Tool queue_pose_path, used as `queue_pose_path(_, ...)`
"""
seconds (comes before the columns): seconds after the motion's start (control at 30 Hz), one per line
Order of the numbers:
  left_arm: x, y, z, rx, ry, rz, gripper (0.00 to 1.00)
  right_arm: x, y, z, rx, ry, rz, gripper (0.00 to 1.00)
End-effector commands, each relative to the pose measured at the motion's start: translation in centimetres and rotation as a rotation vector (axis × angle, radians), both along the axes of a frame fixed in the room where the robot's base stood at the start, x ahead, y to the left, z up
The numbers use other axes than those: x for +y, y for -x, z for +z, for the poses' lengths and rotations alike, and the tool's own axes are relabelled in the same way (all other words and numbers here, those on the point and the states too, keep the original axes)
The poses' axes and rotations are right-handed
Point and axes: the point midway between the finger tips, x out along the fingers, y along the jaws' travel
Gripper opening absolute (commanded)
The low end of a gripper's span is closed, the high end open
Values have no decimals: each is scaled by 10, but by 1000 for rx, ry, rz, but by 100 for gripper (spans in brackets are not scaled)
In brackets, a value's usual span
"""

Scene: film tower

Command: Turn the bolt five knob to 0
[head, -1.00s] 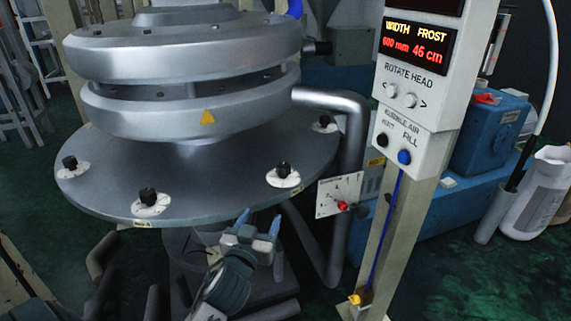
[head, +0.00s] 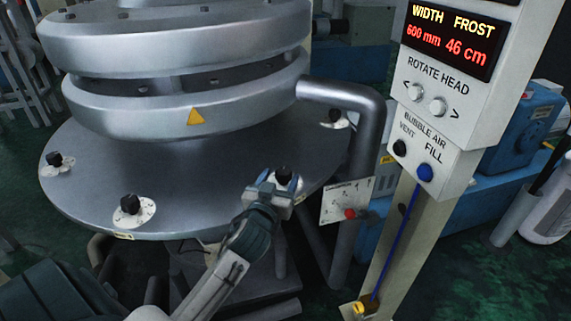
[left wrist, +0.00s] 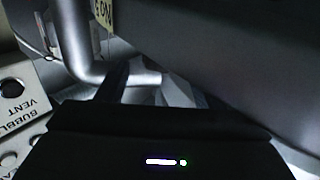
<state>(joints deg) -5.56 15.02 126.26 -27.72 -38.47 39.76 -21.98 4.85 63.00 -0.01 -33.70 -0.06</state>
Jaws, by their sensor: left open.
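Several black bolt knobs with white dials sit around the rim of the round grey plate (head: 90,210). They are the left knob (head: 54,159), the front knob (head: 131,204), the front-right knob (head: 283,174) and the far-right knob (head: 334,115). I cannot tell whether the fingers touch the knob. The left wrist view is dark and shows no clear knob. My right gripper is out of view.
A control post (head: 450,90) with a red display and buttons stands at the right. A bent grey pipe (head: 358,130) and a small white panel (head: 346,199) with a red knob are right of my gripper. Blue equipment (head: 520,125) stands behind the post.

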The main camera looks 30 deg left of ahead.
Motion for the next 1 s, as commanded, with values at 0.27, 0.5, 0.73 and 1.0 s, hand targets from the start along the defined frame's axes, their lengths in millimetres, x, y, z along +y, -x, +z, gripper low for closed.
queue_pose_path(0.27,12,-41,1,0,-1,1,61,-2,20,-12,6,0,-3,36)
queue_pose_path(0.5,14,-50,0,1,0,0,61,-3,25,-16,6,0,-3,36)
queue_pose_path(0.73,14,-50,0,1,-1,0,51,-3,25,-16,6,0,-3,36)
queue_pose_path(1.0,14,-49,0,1,0,0,16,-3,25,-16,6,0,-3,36)
